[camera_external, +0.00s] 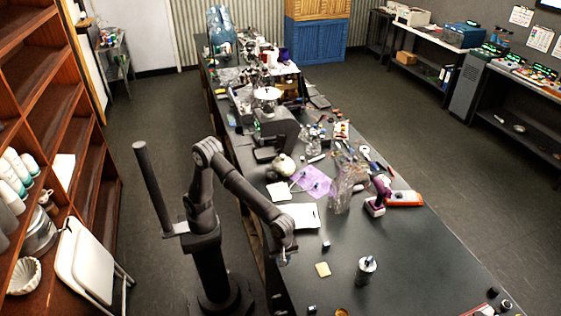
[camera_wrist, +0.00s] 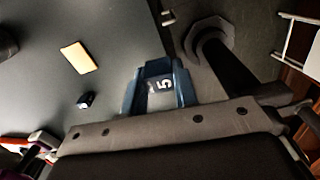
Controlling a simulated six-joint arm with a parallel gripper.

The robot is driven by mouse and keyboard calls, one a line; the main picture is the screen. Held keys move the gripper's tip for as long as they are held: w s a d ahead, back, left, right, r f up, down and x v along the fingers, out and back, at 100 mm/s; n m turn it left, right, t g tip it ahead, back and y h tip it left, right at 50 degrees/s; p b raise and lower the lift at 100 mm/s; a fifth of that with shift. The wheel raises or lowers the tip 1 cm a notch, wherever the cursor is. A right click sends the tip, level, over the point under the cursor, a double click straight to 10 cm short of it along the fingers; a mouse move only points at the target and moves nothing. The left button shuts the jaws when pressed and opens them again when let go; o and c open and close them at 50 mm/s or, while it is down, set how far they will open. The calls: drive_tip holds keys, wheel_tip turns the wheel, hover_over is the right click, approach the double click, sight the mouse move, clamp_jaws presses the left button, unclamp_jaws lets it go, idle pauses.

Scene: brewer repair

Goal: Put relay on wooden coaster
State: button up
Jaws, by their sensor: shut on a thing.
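The wooden coaster (camera_external: 322,269) is a small tan square lying flat on the dark bench near its front left edge. It also shows in the wrist view (camera_wrist: 78,57), up and left of my gripper. My gripper (camera_external: 284,259) is over the bench's left edge, to the left of the coaster and apart from it. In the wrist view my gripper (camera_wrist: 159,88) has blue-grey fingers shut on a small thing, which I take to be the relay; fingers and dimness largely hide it. A white 5 shows there.
A small dark block (camera_external: 326,246) lies just behind the coaster; another (camera_external: 311,308) is near the front edge. A metal canister (camera_external: 366,270) stands right of the coaster. A purple drill (camera_external: 377,200) and clear bag-like item (camera_external: 342,188) are farther back. Bench front right is mostly clear.

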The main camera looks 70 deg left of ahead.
drive_tip(key=w+d+n, duration=0.1)
drive_tip(key=w+d, duration=0.3)
drive_tip(key=w, duration=0.2)
hover_over(323, 269)
wheel_tip(323, 269, down, 6)
drive_tip(key=shift+f, duration=2.3)
drive_tip(key=o, duration=0.5)
drive_tip(key=shift+f, duration=0.15)
drive_tip(key=o, duration=0.4)
drive_tip(key=shift+o, duration=0.2)
